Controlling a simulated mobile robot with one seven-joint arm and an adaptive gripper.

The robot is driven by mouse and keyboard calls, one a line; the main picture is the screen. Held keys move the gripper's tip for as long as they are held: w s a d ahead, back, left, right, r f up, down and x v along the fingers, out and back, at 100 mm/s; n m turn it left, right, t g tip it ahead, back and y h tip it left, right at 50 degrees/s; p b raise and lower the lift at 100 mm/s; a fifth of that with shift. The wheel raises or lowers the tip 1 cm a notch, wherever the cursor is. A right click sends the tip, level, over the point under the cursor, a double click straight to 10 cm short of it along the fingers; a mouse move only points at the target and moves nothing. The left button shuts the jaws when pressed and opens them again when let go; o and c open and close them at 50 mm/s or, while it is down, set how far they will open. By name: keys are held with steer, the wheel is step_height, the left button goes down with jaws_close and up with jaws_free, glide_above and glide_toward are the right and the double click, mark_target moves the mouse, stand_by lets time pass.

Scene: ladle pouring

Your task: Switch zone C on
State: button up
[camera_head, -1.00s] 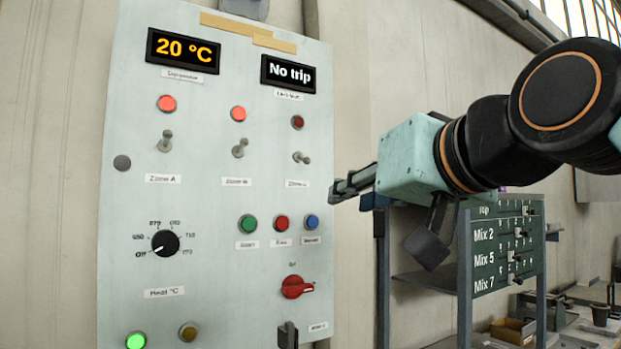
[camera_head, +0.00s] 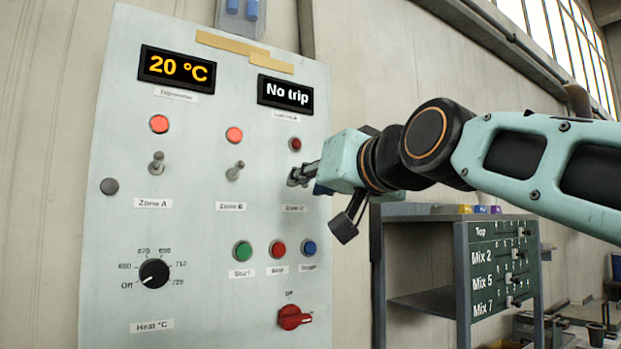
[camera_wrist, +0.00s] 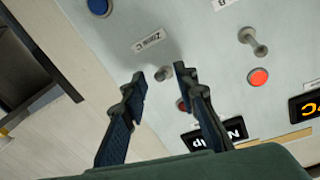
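The zone C toggle switch sits above its label (camera_head: 295,208) on the grey panel (camera_head: 205,235); in the head view my gripper (camera_head: 297,178) hides it. In the wrist view my gripper (camera_wrist: 158,73) is open, with its fingers apart around the spot between the Zone C label (camera_wrist: 148,40) and its lamp. The switch shows only faintly there, and I cannot tell whether a finger touches it. The zone C lamp (camera_head: 295,144) is dark red and unlit. The zone A (camera_head: 159,124) and zone B (camera_head: 234,135) lamps glow red-orange.
The zone B toggle (camera_head: 236,171) is close on the left, and the zone A toggle (camera_head: 156,163) is farther left. Green (camera_head: 242,251), red (camera_head: 278,249) and blue (camera_head: 309,248) buttons lie below. A shelf rack (camera_head: 461,260) stands to the right.

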steer(key=shift+w+a, duration=0.25)
steer(key=shift+w, duration=0.15)
steer(key=shift+c, duration=0.3)
jaws_close()
